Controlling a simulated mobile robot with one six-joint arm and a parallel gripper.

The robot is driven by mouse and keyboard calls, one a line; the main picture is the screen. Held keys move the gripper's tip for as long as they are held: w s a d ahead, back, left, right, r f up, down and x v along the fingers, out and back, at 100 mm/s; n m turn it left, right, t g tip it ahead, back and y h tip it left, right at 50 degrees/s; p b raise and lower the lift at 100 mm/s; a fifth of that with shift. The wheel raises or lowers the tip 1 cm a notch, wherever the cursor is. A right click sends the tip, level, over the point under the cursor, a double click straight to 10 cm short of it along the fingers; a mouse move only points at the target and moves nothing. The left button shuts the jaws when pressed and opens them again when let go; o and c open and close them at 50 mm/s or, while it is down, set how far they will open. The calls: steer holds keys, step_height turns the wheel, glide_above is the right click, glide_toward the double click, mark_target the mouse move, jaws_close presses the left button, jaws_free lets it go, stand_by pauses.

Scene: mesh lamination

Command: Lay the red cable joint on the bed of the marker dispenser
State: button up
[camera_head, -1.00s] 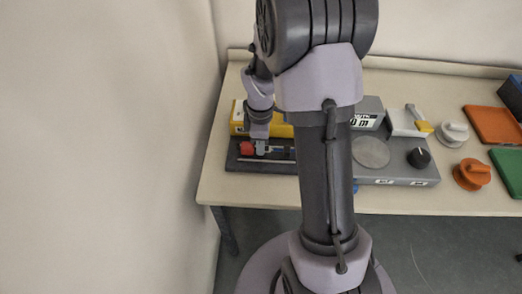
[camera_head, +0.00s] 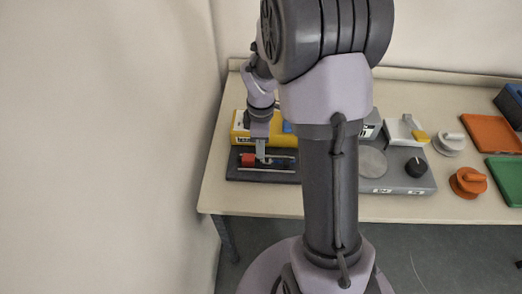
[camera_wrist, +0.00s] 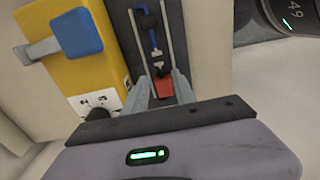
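The red cable joint, with a red end, dark middle and blue parts, lies lengthwise along the dark bed (camera_head: 240,176) of the marker dispenser. Its red end (camera_head: 248,159) is at the left in the head view; in the wrist view the red end (camera_wrist: 165,86) is nearest me. The yellow dispenser body (camera_head: 240,137) stands behind the bed. My gripper (camera_head: 261,159) is over the joint, close to the red end. In the wrist view its fingers (camera_wrist: 162,84) are spread, with the joint between them and gaps showing at the sides. Exact height above the bed is unclear.
A grey unit with a black knob (camera_head: 416,167) and a round plate (camera_head: 372,162) stands right of the bed. Orange (camera_head: 468,182) and white (camera_head: 450,144) round pieces and orange (camera_head: 490,133) and green (camera_head: 507,178) trays lie further right. My arm hides the middle.

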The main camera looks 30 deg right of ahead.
steer(key=s+a+r+m+t+p, duration=0.1)
steer(key=s+a+r+m, duration=0.15)
steer(key=r, duration=0.55)
steer(key=s+a+r+m+t+p, duration=0.1)
steer(key=a+r+m, duration=0.15)
steer(key=r, duration=0.45)
steer(key=s+a+r+m+t+y, duration=0.1)
steer(key=s+a+r+m+t, duration=0.1)
steer(key=s+a+r+m, duration=0.2)
steer(key=s+a+r+m+t+y, duration=0.1)
steer(key=s+a+r+m, duration=0.2)
steer(key=s+a+m, duration=0.3)
steer(key=s+a, duration=0.1)
steer(key=s, duration=0.2)
steer(key=shift+s+a+r+m+t, duration=0.15)
steer(key=shift+s+r+m+t, duration=0.15)
steer(key=shift+s+r+t, duration=0.1)
